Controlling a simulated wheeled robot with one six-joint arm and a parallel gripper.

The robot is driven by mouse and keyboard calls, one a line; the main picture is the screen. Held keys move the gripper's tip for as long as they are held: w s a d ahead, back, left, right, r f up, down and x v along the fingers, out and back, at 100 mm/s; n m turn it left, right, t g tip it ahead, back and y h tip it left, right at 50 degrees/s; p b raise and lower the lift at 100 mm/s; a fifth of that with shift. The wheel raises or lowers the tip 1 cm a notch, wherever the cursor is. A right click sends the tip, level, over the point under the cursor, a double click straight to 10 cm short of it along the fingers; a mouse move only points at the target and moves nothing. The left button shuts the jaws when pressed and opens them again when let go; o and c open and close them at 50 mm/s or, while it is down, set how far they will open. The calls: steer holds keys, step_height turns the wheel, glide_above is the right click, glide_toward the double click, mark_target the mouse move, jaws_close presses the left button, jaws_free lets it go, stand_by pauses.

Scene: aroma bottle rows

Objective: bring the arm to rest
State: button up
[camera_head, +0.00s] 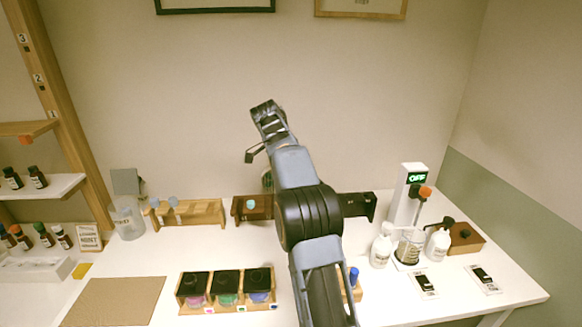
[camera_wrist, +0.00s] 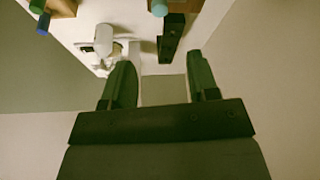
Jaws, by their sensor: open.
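My arm rises from the bottom middle of the head view, and my gripper (camera_head: 262,108) is up in front of the back wall, well above the white table (camera_head: 400,300). In the wrist view my gripper (camera_wrist: 162,82) shows two dark fingers set apart with nothing between them. It is open and empty. It touches nothing that I can see. Part of the table behind my arm is hidden.
A wooden tray (camera_head: 229,308) of lidded jars stands at the front. Wooden racks (camera_head: 190,214) stand behind. A white device reading OFF (camera_head: 409,195), bottles (camera_head: 381,250) and a beaker are right. Shelves (camera_head: 40,186) stand left. The air around my gripper is clear.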

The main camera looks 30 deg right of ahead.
stand_by(0.3)
steer(key=a+f+n+t+y, duration=0.1)
steer(key=a+f+n, duration=0.2)
steer(key=f+n, duration=0.5)
steer(key=s+a+f+n+t+y, duration=0.1)
steer(key=s+a+n+t, duration=0.1)
steer(key=s+a+n, duration=0.4)
steer(key=s+a+f+n+t+y, duration=0.1)
steer(key=s+a+n, duration=0.5)
steer(key=s+a, duration=0.6)
steer(key=s+t+y, duration=0.1)
steer(key=s, duration=0.7)
